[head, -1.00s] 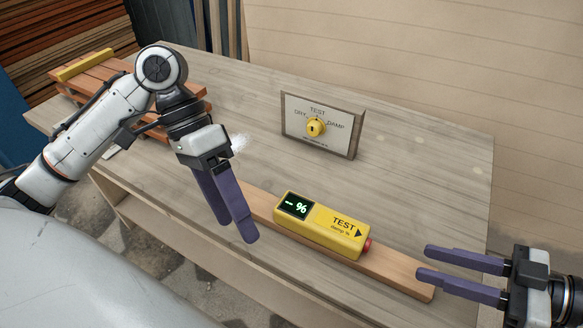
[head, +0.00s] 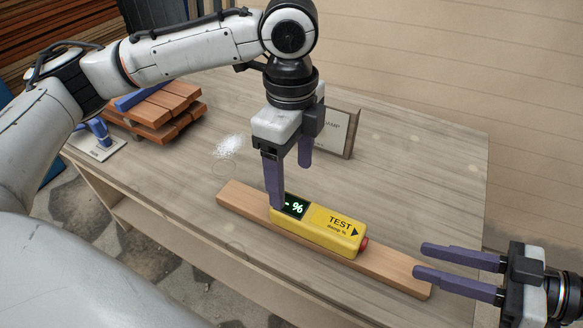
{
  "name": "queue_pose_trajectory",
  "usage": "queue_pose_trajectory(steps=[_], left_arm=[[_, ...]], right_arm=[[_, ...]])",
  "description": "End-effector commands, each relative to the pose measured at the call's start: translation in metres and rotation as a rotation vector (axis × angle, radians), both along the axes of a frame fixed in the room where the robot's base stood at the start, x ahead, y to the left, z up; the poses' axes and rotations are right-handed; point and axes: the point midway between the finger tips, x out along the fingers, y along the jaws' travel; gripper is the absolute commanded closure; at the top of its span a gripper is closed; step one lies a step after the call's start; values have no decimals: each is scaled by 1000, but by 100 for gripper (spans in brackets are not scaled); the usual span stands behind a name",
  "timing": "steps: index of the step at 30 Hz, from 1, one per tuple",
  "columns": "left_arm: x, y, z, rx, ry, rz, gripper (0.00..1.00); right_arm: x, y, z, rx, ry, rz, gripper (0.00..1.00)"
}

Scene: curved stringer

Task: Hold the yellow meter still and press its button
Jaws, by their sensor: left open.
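The yellow meter (head: 320,231) lies on a long wooden strip (head: 396,277) on the table. Its dark display with green characters is at its left end. Its red button (head: 364,244) sticks out of its right end. My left gripper (head: 291,184) is open and points down at the display end. Its near finger overlaps the meter's left end in the picture; its far finger is behind and higher. I cannot tell whether either touches the meter. My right gripper (head: 422,260) is open and empty, to the right of the button, its fingers pointing left.
Stacked reddish boards (head: 170,110) with a blue bar lie at the back left, near a blue item on a pale plate (head: 97,148). A white powdery patch (head: 229,146) marks the table.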

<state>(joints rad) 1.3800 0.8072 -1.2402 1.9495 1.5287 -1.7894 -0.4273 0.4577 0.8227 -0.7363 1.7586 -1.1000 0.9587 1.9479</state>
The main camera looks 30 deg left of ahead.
Motion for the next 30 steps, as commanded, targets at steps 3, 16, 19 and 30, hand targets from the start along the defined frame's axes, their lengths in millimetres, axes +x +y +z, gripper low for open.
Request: queue_pose_trajectory(steps=[3, 16, 19, 30], left_arm=[[2, 1, -4, 13, -7, -16, 30], [1, 2, -74, 13, -4, -13, 30], [2, 2, -87, 12, -5, -13, 30], [2, 2, -103, 12, -7, -13, 30]], right_arm=[[0, 0, 0, 0, 0, 0, 69], [0, 0, 0, 0, 0, 0, 69], [0, 0, 0, 0, 0, 0, 69], [0, 0, 0, 0, 0, 0, 69]])
